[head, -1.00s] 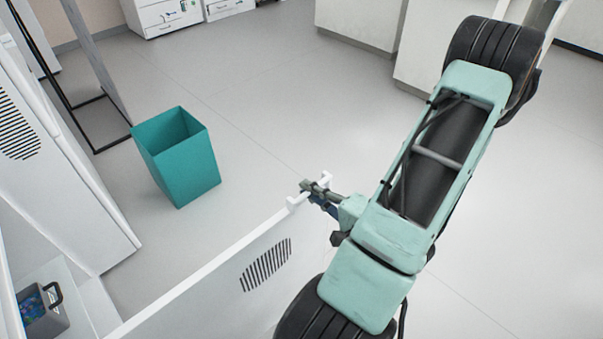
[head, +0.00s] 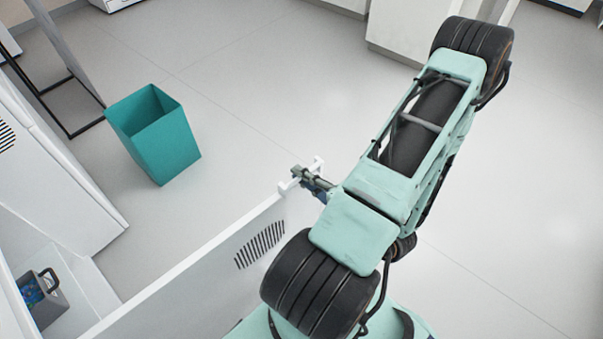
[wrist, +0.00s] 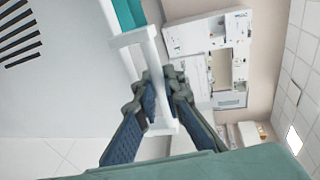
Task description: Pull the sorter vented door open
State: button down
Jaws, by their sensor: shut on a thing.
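The sorter vented door (head: 205,272) is a white panel with a dark slotted vent, standing swung out from the white sorter cabinet in the head view. Its vented face also fills the upper left of the wrist view (wrist: 62,85). A white bar handle (wrist: 155,75) stands at the door's free end; in the head view the handle (head: 318,165) shows at the door's top far corner. My gripper (head: 300,178) is at that handle. In the wrist view my gripper (wrist: 160,92) has its two dark fingers on either side of the bar, shut on it.
A teal bin (head: 155,135) stands on the floor beyond the door. A grey caddy (head: 42,298) with a dark handle sits inside the open cabinet at lower left. A black-framed stand (head: 62,75) is at upper left. The floor right of my arm is clear.

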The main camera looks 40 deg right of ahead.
jog(key=c, duration=2.3)
grip_release()
jog(key=s, duration=0.4)
jog(key=s+r, duration=0.1)
jog(key=s, duration=0.3)
jog(key=s+r, duration=0.1)
jog(key=s, duration=0.2)
jog(key=shift+s+a+r, duration=0.1)
jog(key=shift+s+r, duration=0.15)
jog(key=shift+s, duration=0.15)
jog(key=shift+f, duration=0.1)
